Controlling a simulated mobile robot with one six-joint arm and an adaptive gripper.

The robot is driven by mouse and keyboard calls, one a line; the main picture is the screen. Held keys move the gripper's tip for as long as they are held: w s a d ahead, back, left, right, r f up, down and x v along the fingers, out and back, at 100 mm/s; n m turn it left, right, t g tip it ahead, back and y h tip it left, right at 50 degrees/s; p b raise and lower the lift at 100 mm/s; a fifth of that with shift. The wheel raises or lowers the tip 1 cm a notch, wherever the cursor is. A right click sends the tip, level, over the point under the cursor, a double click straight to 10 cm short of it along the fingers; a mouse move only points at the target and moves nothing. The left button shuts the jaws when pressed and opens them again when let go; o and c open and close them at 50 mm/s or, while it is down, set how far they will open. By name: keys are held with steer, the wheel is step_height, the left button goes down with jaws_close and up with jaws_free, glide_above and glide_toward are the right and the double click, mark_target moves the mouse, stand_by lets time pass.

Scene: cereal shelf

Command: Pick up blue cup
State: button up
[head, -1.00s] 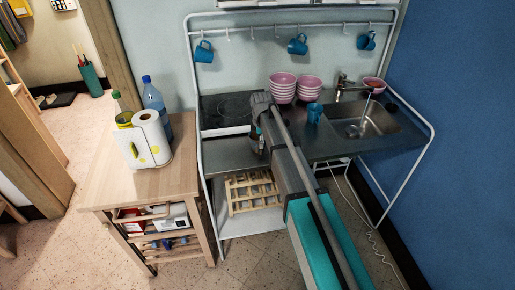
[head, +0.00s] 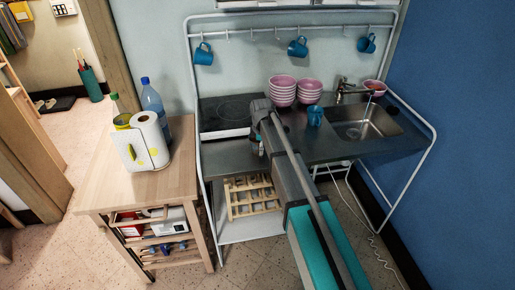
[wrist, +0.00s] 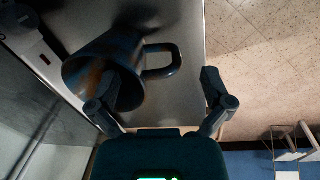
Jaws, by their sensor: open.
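In the wrist view a blue cup (wrist: 98,72) with brownish patches lies close ahead, its handle towards the right. My gripper (wrist: 160,95) is open. Its left finger overlaps the cup's near side and the right finger is beyond the handle, so the handle shows between them. I cannot tell whether the left finger touches the cup or reaches inside it. In the head view my gripper (head: 262,143) is over the counter's front part, mostly hidden by my arm. A blue cup (head: 315,114) stands on the counter to its right, apart from it. I cannot tell if both views show the same cup.
Blue cups hang from the rail at left (head: 204,54), middle (head: 298,47) and right (head: 366,43). Stacked pink bowls (head: 283,90) stand behind my arm, near the sink (head: 368,124). A wooden cart (head: 110,188) with bottles and a paper roll stands left.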

steer(key=shift+w+f+b, duration=0.2)
steer(key=shift+f+b, duration=1.75)
steer(key=shift+f, duration=0.25)
steer(key=shift+s+r, duration=0.1)
steer(key=c, duration=1.3)
